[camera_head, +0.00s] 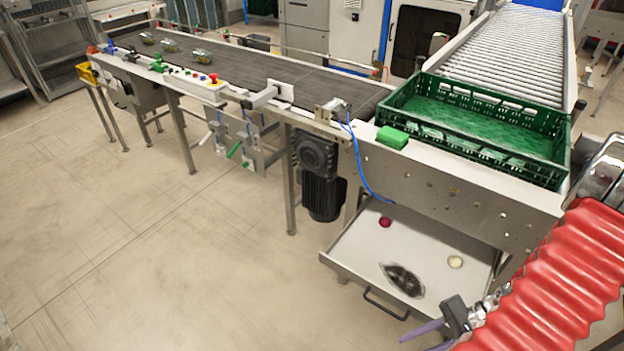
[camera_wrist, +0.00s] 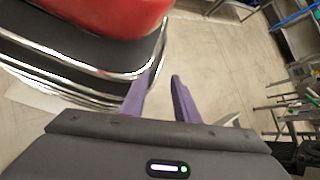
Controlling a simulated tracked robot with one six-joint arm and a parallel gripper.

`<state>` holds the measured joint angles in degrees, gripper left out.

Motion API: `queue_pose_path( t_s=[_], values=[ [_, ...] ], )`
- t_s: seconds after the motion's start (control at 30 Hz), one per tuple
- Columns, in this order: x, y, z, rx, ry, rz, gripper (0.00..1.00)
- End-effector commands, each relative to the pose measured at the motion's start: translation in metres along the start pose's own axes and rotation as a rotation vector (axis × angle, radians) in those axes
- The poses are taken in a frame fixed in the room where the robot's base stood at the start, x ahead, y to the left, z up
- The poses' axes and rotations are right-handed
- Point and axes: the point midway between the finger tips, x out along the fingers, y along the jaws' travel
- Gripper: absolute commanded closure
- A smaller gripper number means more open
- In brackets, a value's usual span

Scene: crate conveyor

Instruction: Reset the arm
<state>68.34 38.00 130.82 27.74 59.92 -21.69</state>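My gripper (camera_wrist: 161,84) shows two purple fingers in the wrist view. They stand apart with only bare floor seen between them, so it is open and empty. In the head view part of my gripper (camera_head: 424,332) shows at the lower right, with a purple finger pointing left, in front of the pull-out tray. My arm's red ribbed sleeve (camera_head: 550,285) reaches in from the right edge, and red also shows at the top left of the wrist view.
The tray (camera_head: 355,250) holds a dark red round item (camera_head: 385,222), a pale round item (camera_head: 455,262) and a dark oval (camera_head: 403,280). A green crate (camera_head: 463,149) sits at the roller conveyor (camera_head: 510,45), beside a green block (camera_head: 392,137). Open floor (camera_head: 170,260) lies left.

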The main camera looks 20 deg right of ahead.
Motion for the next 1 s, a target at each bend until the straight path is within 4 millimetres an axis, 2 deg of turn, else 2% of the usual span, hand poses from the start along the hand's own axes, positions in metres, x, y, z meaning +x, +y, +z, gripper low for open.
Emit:
queue_pose_path(
  t_s=[0.5, 1.0],
  values=[
    [-0.041, -0.048, 0.034, -0.173, 0.194, 0.32, 0.72],
    [-0.07, -0.107, 0.078, -0.416, 0.419, 0.523, 0.72]
  ],
)
